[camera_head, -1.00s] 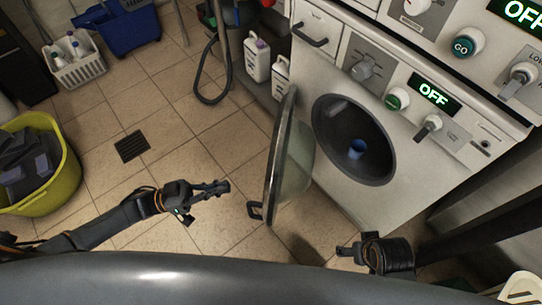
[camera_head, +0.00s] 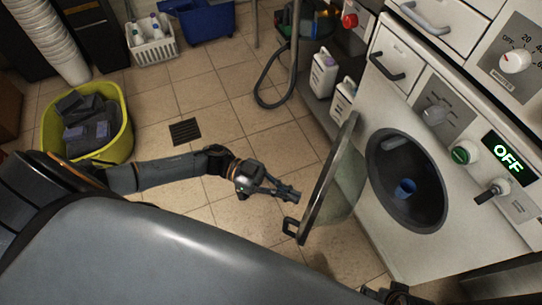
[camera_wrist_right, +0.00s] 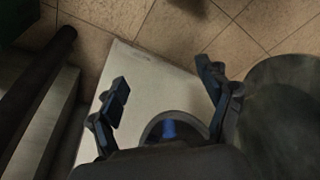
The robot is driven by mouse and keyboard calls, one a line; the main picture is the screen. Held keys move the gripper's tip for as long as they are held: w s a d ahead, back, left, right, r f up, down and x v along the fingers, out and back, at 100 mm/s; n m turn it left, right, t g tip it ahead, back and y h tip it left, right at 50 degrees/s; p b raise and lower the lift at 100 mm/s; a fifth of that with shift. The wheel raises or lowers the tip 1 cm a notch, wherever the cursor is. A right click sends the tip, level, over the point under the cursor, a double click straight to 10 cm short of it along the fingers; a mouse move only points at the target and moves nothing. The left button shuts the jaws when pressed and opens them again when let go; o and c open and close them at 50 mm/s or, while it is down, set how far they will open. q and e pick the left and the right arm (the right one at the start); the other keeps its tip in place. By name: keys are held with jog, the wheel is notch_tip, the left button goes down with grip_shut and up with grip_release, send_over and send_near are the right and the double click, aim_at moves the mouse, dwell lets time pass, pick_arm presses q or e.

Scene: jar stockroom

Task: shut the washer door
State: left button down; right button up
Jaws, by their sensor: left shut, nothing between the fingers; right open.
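The washer (camera_head: 378,232) stands at the right of the head view with its front facing left. Its round glass door (camera_head: 340,190) is swung wide open, with a dark handle (camera_head: 291,228) on its free edge. A blue cup-like item (camera_head: 404,188) lies inside the dark drum opening (camera_head: 428,215). My left gripper (camera_head: 296,194) is shut and empty, just left of the door and apart from the handle. My right gripper shows in the right wrist view (camera_wrist_right: 162,85), open and empty, with the washer front beyond it. Only a bit of the right arm shows at the bottom of the head view.
A yellow tub (camera_head: 123,135) of dark cloths stands at the left. A white basket (camera_head: 155,50) and a blue bin (camera_head: 203,18) are at the back. White jugs (camera_head: 323,73) stand beside the washer. The tiled floor (camera_head: 235,110) in the middle is clear.

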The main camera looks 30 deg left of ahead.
pick_arm(q)
jog(key=shift+d, duration=1)
